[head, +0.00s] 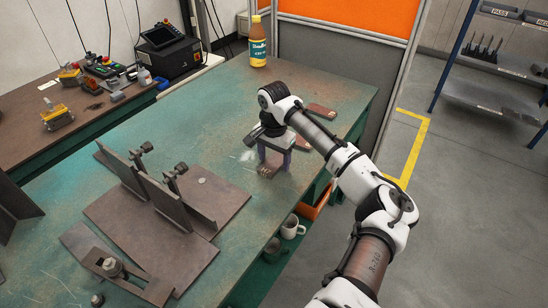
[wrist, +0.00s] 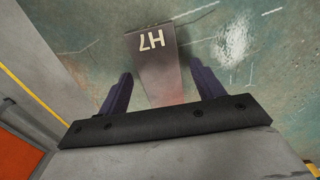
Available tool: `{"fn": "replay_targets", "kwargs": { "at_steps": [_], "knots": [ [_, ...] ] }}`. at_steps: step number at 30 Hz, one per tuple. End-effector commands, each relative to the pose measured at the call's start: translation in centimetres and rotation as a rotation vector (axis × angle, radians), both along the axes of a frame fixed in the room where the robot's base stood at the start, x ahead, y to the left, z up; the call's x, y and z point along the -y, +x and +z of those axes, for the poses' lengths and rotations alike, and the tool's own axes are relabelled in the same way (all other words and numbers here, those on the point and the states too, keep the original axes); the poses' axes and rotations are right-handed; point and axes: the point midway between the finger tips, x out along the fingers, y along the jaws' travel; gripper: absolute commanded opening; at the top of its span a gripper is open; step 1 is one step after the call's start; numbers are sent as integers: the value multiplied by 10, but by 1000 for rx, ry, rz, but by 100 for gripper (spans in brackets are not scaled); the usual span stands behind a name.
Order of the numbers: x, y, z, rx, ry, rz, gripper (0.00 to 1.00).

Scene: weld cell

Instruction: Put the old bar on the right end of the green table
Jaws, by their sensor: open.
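A brown-grey flat bar marked H7 (wrist: 158,55) lies on the green table (head: 310,78). In the wrist view it runs between the two fingers of my gripper (wrist: 169,76), with clear gaps on both sides. In the head view my gripper (head: 274,163) points down over this bar (head: 266,173), near the table's front edge, and partly hides it. My gripper is open. Another reddish-brown bar (head: 322,110) lies farther toward the table's right end. I cannot tell from the pictures which bar is the old one.
A rusty plate with upright brackets (head: 118,215) covers the table's left part. A mug (head: 292,226) sits below the front edge. A brown bench with tools (head: 30,92) stands behind. The table's far right corner is bare.

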Motion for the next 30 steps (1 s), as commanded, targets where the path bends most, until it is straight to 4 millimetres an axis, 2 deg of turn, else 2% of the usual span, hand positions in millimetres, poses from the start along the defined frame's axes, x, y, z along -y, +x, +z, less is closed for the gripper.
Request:
{"fn": "replay_targets", "kwargs": {
  "at_steps": [5, 19, 24, 30],
  "knots": [
    [0, 0, 11, 2, -1, 0, 67],
    [0, 0, 106, 2, -2, 0, 67],
    [0, 0, 120, 1, -2, 0, 67],
    [0, 0, 123, 0, 0, 0, 67]
  ]
}}
